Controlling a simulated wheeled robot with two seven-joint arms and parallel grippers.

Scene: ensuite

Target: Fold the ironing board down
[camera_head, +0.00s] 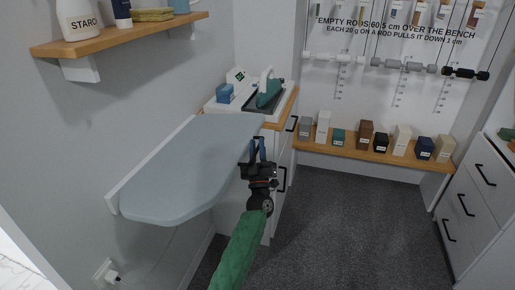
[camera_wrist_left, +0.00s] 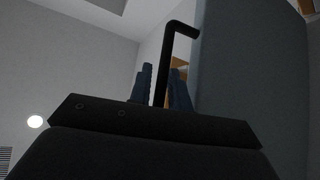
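The ironing board (camera_head: 185,165) is a pale blue-grey panel on the left wall, standing out beside a white wall rail (camera_head: 150,165). It also shows in the left wrist view as a large grey panel (camera_wrist_left: 250,75) at the right. My left gripper (camera_head: 257,150) is at the board's right edge, fingers pointing up. In the left wrist view a black bent bar (camera_wrist_left: 161,70) stands between the two fingers (camera_wrist_left: 160,88), with a small gap visible on its left. The fingers are open around it; firm contact does not show. My right gripper is not in view.
A cabinet with a wooden top (camera_head: 288,103) stands just behind the board, bearing an iron (camera_head: 268,93). A wooden shelf (camera_head: 120,40) with bottles is above. A low bench (camera_head: 375,155) holds several blocks. Drawers (camera_head: 470,205) are at right. The dark floor (camera_head: 350,220) is clear.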

